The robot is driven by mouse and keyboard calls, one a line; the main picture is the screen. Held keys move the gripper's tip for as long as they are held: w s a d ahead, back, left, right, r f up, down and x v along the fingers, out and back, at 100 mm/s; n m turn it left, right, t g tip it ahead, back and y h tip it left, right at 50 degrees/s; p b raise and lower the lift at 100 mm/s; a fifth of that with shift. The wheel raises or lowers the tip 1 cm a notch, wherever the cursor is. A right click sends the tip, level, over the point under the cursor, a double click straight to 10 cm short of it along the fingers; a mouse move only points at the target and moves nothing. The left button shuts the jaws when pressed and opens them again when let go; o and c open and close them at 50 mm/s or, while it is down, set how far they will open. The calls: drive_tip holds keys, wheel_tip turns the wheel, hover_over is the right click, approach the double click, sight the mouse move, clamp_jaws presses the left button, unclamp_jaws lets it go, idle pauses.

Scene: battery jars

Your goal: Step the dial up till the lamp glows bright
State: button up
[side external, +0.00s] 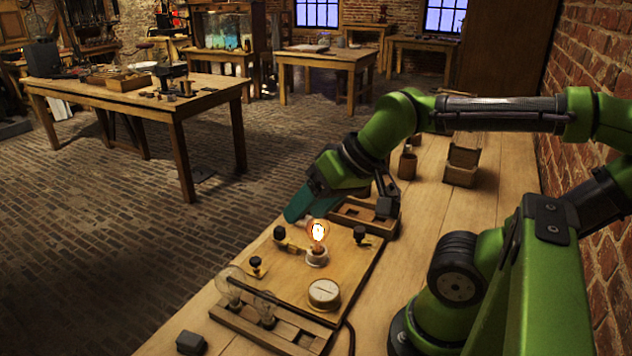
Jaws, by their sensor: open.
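A glass lamp bulb (318,234) stands upright in a white socket on a wooden board (290,262), and its filament glows bright orange-white. A round instrument with a pale face (324,292) sits at the board's near right; I cannot tell whether it is the dial, and its marks are too small to read. Several dark-knobbed terminals (256,265) stand on the board. My gripper (345,207) is open over the board's far edge, beyond the bulb. A dark fingertip shows at its right and a teal part at its left. No object is clearly between them.
A compartmented wooden tray (354,220) lies just under my gripper. A small dark block (190,342) sits at the near left.

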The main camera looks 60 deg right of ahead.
drive_tip(key=m+g+h, duration=0.2)
drive_tip(key=m+g, duration=0.1)
drive_tip(key=g, duration=0.4)
hover_over(359, 228)
wheel_tip(359, 228, down, 3)
wheel_tip(359, 228, down, 17)
drive_tip(key=shift+s+f, duration=0.1)
drive_tip(key=c, duration=1.1)
drive_tip(key=shift+o, duration=0.2)
